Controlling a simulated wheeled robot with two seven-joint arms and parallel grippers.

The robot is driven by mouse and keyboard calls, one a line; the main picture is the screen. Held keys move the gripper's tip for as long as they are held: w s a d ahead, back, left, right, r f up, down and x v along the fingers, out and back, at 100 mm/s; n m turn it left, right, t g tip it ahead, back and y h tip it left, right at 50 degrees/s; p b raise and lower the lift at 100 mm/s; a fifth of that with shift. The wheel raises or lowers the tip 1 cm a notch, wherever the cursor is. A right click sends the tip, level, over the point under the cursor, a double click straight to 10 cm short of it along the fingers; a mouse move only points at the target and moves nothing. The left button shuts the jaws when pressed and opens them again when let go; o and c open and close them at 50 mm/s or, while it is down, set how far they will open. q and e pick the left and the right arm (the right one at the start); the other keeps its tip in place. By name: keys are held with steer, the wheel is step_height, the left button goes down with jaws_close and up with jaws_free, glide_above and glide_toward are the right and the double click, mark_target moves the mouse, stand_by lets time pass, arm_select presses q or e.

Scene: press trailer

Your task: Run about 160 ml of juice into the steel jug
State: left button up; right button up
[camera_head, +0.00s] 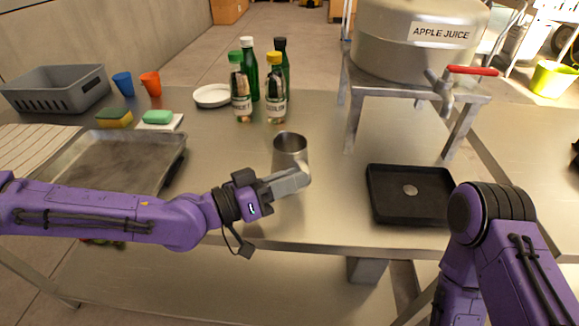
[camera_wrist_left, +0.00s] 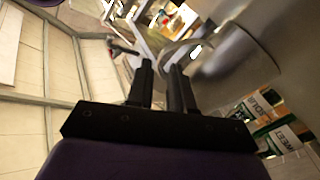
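The steel jug (camera_head: 289,145) is upright near the middle of the table; I cannot tell whether its base touches the table. My left gripper (camera_head: 292,181) is at its near side. In the left wrist view the jug (camera_wrist_left: 235,70) is at the right, and its curved handle (camera_wrist_left: 180,46) runs down between the close-set fingers (camera_wrist_left: 163,80), which look shut on it. The steel juice tank (camera_head: 400,45), labelled APPLE JUICE, stands at the back right. Its tap (camera_head: 440,88) has a red lever (camera_head: 472,71) pointing right. No juice stream shows. My right gripper is out of view.
A black drip tray (camera_head: 385,214) lies below the tap, between the legs of the tank stand (camera_head: 353,120) and the table's front edge. Several bottles (camera_head: 241,92) stand behind the jug. A metal tray (camera_head: 120,165), sponges (camera_head: 114,118), cups (camera_head: 122,84) and a grey crate (camera_head: 88,97) are left.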

arm_select(q)
steer(key=x, duration=0.3)
steer(key=shift+w+d+f, duration=0.1)
steer(key=shift+d+f, duration=0.05)
steer(key=shift+d, duration=0.2)
steer(key=shift+a, duration=0.15)
jaws_close()
